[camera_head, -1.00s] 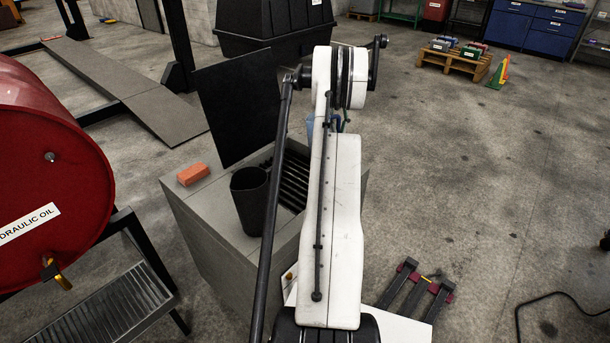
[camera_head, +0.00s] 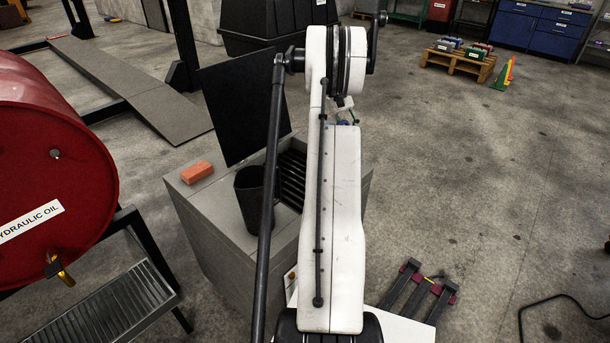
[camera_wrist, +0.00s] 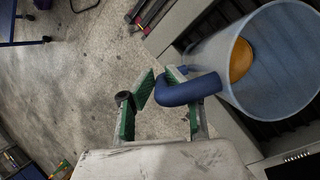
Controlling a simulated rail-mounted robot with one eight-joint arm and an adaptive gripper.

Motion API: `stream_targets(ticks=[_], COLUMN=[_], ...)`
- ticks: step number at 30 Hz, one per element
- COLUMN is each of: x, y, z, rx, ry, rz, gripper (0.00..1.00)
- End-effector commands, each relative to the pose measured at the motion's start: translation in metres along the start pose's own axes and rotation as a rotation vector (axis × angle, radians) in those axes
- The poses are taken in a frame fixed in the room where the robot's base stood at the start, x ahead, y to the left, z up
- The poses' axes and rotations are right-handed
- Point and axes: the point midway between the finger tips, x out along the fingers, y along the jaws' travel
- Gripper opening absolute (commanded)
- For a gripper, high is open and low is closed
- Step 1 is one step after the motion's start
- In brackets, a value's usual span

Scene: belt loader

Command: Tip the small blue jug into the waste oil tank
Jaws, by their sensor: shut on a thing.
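The small blue jug (camera_wrist: 270,100) is in the wrist view at right, its open mouth toward the camera, with amber oil (camera_wrist: 241,60) inside. My gripper (camera_wrist: 162,86) has green-lined fingers and is shut on the jug's handle (camera_wrist: 188,90). The jug appears over the dark slats of the tank top, but I cannot tell its height above them. The waste oil tank (camera_head: 222,240) is a grey box in the head view, with a raised black lid (camera_head: 240,108) and a slatted opening (camera_head: 291,182).
A black cylindrical container (camera_head: 252,200) and an orange block (camera_head: 197,172) stand on the tank top. A red hydraulic oil drum (camera_head: 60,170) on a stand is at left. A pallet (camera_head: 458,66) with small items lies far right.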

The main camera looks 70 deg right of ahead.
Motion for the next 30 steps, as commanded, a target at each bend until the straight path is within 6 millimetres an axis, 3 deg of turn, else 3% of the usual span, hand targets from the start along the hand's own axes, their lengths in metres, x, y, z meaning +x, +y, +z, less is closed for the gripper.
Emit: stream_targets(ticks=[18,30], x=[-0.026,-0.026], y=[-0.029,-0.036], z=[0.016,0.018], rx=[0.159,0.194], ry=[0.087,0.104], rz=[0.401,0.481], gripper=[0.00,0.00])
